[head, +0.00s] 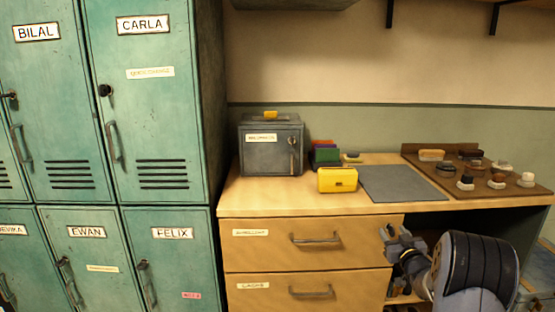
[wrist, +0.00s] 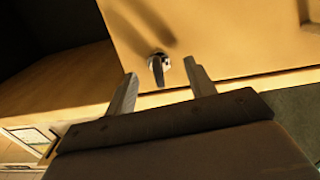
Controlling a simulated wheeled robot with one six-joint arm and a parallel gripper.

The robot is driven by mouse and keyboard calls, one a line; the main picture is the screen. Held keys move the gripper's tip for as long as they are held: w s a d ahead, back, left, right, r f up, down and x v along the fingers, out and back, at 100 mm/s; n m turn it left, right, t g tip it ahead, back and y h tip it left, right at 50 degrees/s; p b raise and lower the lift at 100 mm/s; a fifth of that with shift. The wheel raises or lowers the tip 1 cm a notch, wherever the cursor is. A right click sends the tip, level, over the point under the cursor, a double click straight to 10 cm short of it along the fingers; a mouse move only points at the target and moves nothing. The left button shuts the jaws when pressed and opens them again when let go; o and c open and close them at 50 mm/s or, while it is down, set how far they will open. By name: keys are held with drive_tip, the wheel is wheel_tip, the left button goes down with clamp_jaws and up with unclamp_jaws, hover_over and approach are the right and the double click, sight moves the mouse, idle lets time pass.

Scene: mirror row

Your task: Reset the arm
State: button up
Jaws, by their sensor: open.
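My gripper (head: 392,240) is in front of the desk, at the right edge of the drawer fronts, below the worktop. My dark arm shows beside it at the lower right. In the wrist view, the two fingers of my gripper (wrist: 161,72) stand apart with nothing held between them. A small metal fitting (wrist: 158,63) on a wooden panel (wrist: 230,35) shows beyond the gap between the fingertips. I cannot tell whether the fingers touch it.
The wooden desk (head: 262,202) has two drawers with handles. On it are a grey metal box (head: 270,160), a yellow case (head: 337,180), a grey mat (head: 402,183) and a brown board (head: 512,190) with several brushes. Green lockers (head: 150,110) stand at left.

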drive_tip(key=shift+m+p, duration=0.35)
drive_tip(key=shift+m, duration=0.15)
